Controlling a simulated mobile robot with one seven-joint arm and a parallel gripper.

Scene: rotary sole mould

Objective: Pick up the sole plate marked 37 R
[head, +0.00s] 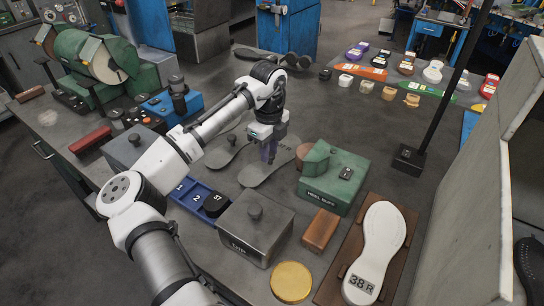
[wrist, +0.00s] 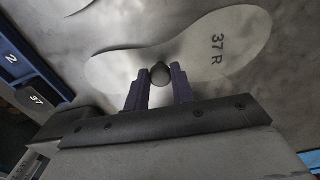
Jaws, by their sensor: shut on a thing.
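The sole plate marked 37 R (wrist: 228,42) is a flat grey sole shape with a round dark knob (wrist: 160,74). In the head view the plate (head: 255,176) is at the middle of the grey bench, under my gripper. My gripper (head: 269,154) points down, and its two purple fingers are shut on the knob from both sides, as the wrist view shows (wrist: 162,80). The plate looks flat and at or close to the bench top; I cannot tell whether it touches. My fingers hide part of it in the head view.
Another grey sole plate (head: 222,156) with a knob lies just left. A blue numbered tray (head: 186,192), a grey lidded box (head: 256,228) and a green box (head: 340,180) stand close around. A white sole marked 38 R (head: 379,240) lies on a brown board at the front right.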

